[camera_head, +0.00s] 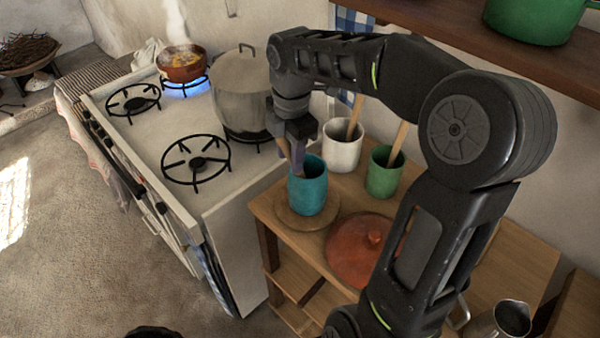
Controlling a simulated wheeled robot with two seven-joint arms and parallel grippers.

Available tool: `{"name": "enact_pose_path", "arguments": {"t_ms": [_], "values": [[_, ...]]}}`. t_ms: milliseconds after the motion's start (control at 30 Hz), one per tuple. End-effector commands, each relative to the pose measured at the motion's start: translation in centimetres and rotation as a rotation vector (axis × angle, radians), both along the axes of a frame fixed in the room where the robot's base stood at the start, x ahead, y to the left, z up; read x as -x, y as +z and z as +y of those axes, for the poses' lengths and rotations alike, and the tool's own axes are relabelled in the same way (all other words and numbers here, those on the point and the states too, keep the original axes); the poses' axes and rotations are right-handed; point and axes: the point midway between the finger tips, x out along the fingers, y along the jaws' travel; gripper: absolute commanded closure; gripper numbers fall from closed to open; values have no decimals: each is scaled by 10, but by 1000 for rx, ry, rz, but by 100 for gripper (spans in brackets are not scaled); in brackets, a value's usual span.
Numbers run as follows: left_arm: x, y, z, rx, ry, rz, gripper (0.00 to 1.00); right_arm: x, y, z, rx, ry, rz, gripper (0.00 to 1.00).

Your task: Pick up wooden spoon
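My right gripper (292,160) points down at the teal cup (308,190), with its fingers just above the rim. A wooden handle (284,149), likely a spoon's, shows beside the fingers and leans into this cup. The fingers overlap in this view, so I cannot tell if they grip it. Another wooden handle (355,116) stands tilted in the white cup (342,147), and one more (399,143) in the green cup (383,176). The lower ends of all these are hidden inside the cups. My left gripper is not in view.
The teal cup stands on a round wooden board (290,221) on the wooden table. A terracotta lid (350,248) lies in front. Left is the stove with a large pot (238,90) and a pan (182,66) over a lit flame. A shelf (455,28) overhangs the back right.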

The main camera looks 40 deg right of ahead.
Motion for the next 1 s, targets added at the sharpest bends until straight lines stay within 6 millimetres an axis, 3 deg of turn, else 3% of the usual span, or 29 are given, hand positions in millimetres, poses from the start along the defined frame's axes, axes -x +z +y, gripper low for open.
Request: {"name": "enact_pose_path", "arguments": {"t_ms": [433, 1000], "values": [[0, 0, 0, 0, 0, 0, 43, 0, 0, 0, 0, 0, 0, 100], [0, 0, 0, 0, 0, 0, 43, 0, 1, 0, 0, 0, -1, 100]]}}
